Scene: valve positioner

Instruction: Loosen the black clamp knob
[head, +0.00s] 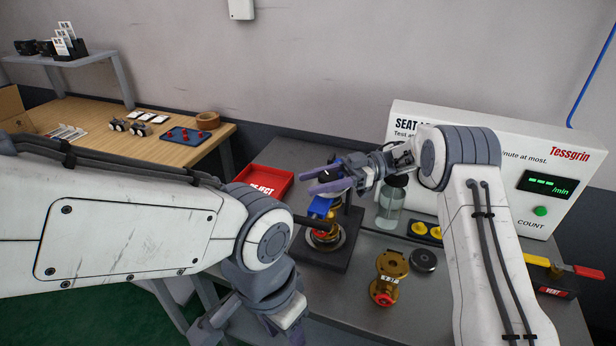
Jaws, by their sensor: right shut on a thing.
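My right gripper (322,181) reaches in from the right over the fixture, its purple-grey fingers pointing left. It is shut on the black clamp knob, which the fingers mostly hide, at the top of the clamp. Just below the fingers is a blue block (321,207). Under that, a brass valve body (325,237) sits on the dark fixture plate (318,258). My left gripper (290,328) hangs low at the bottom edge, apart from the fixture; its fingers are not clear enough to read.
A red reject tray (266,184) lies behind the fixture. A second brass valve (388,278) and a dark round puck (423,260) stand in front on the right. A clear bottle (391,205) and the white test box (540,170) are behind.

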